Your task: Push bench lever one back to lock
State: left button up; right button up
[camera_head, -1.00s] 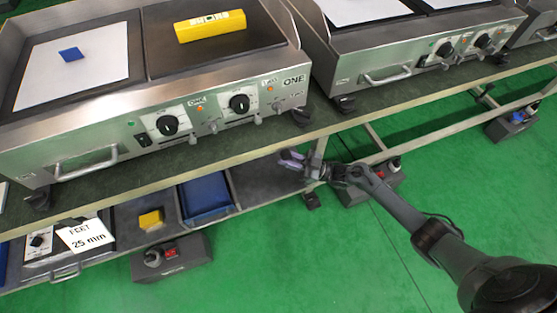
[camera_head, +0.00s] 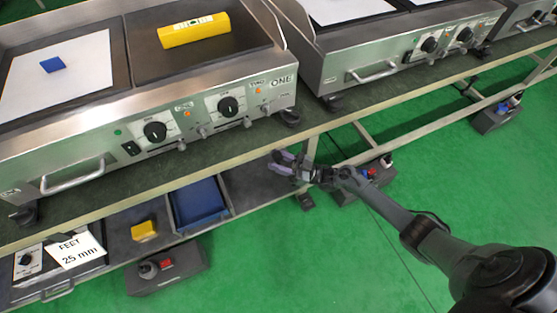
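Dark floor units at the bench feet carry small levers: one at the lower left has a red lever (camera_head: 166,265) beside a grey knob (camera_head: 147,269), and another behind my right arm has a red part (camera_head: 371,173). I cannot tell from labels which is bench lever one. My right gripper (camera_head: 279,163) is at the front edge of the bench, beside a bench leg and above and left of the second unit. Its purple fingers look apart, with nothing between them, and it touches no lever that I can see. My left gripper is out of view.
A griddle marked ONE (camera_head: 284,82) stands on the bench top with a yellow level (camera_head: 194,31) on it. The lower shelf holds a blue tray (camera_head: 200,203), a yellow block (camera_head: 144,230) and a "FEET 25 mm" card (camera_head: 75,250). The green floor (camera_head: 290,260) in front is open.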

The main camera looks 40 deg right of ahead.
jog(key=shift+s+d+f, duration=0.2)
jog(key=shift+s+d, duration=0.1)
jog(key=v, duration=1)
jog(key=shift+r+p, duration=0.1)
jog(key=shift+p, duration=0.2)
